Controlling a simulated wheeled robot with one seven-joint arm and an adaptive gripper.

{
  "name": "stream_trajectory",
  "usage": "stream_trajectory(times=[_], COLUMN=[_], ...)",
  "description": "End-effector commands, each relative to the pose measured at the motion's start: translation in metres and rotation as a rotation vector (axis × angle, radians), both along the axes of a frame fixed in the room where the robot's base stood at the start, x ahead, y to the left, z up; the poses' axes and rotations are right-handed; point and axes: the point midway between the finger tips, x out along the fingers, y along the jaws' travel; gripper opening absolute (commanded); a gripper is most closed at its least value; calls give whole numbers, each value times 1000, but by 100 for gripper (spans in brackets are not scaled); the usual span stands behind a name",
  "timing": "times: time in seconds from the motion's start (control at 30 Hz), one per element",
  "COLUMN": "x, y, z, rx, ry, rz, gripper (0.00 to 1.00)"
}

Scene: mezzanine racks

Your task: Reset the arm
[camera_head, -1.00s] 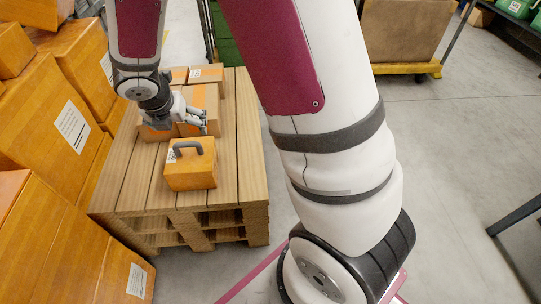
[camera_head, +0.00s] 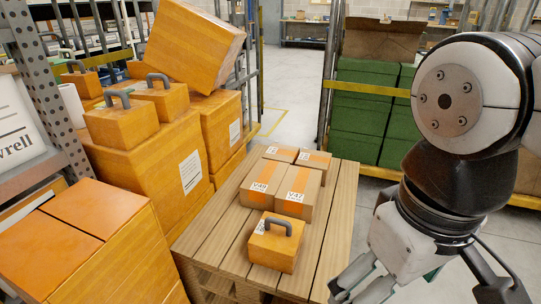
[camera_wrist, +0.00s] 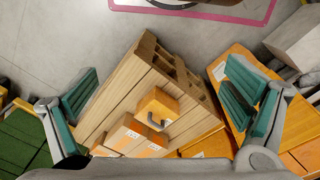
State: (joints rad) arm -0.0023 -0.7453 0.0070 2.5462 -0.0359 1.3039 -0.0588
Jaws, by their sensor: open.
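My gripper (camera_head: 357,284) is at the lower right of the head view, held up to the right of the wooden pallet stack. In the wrist view its two teal-padded fingers (camera_wrist: 160,105) are spread wide with nothing between them. My arm is folded at the right side of the head view. An orange box with a grey handle (camera_head: 276,242) stands on the near part of the pallet (camera_head: 208,232). It also shows in the wrist view (camera_wrist: 158,104), below and apart from the fingers.
Several labelled cartons (camera_head: 297,190) sit behind the handled box on the pallet. Large orange boxes (camera_head: 150,160) are piled at the left, one tilted on top (camera_head: 190,45). Green crates (camera_head: 362,110) stand in a rack at the back. Open floor (camera_head: 290,115) lies behind the pallet.

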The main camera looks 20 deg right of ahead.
Motion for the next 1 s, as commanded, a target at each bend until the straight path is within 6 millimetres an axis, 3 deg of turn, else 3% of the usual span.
stream_trajectory(times=[0.17,1.0], x=[-15,-14], y=[9,9], z=[0,0], rx=[47,46], ry=[3,2], rz=[-71,-70], gripper=[95,95])
